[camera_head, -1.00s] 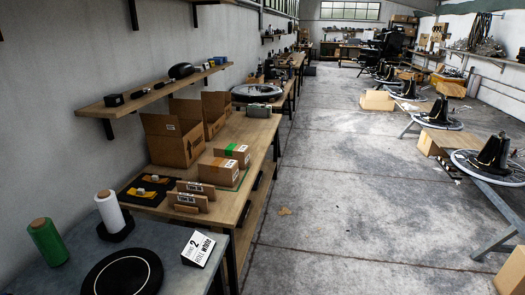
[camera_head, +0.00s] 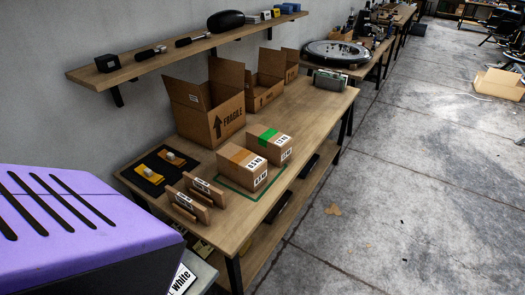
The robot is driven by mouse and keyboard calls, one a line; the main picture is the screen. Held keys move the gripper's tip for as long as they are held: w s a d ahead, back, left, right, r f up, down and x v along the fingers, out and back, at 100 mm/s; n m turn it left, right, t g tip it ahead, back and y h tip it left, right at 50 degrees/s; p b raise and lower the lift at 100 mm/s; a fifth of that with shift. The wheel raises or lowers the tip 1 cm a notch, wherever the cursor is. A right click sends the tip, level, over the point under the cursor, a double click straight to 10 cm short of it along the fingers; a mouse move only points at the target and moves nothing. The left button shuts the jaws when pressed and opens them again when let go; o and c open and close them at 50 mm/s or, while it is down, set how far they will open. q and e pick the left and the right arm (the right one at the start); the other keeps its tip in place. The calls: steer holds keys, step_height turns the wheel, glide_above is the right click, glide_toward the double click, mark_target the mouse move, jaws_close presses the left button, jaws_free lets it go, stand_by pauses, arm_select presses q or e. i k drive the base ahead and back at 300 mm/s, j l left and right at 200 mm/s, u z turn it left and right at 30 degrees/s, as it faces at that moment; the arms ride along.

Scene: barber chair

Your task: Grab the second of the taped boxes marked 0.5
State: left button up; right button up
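Two small taped cardboard boxes stand side by side on the wooden workbench (camera_head: 318,116). The nearer one has orange tape (camera_head: 243,167) and white KG labels that seem to read 0.5. The one behind it has green tape (camera_head: 269,145); its white labels are too small to read surely. The orange-taped box stands within a green outline (camera_head: 265,190) on the bench top. Neither of my grippers shows in the head view, and nothing grips the boxes.
Open cardboard boxes, one marked FRAGILE (camera_head: 209,103), stand behind along the wall. A black tray (camera_head: 151,178) with orange pads and two wooden label holders (camera_head: 188,204) are nearer. A wall shelf (camera_head: 180,54) hangs above.

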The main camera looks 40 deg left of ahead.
mark_target(240, 165)
steer(key=i, duration=1.7)
steer(key=i+u, duration=0.15)
steer(key=u, duration=0.3)
steer(key=i+l+u, duration=0.1)
steer(key=u, duration=0.35)
steer(key=i+l+u, duration=0.15)
steer(key=u, duration=0.3)
steer(key=i, duration=0.1)
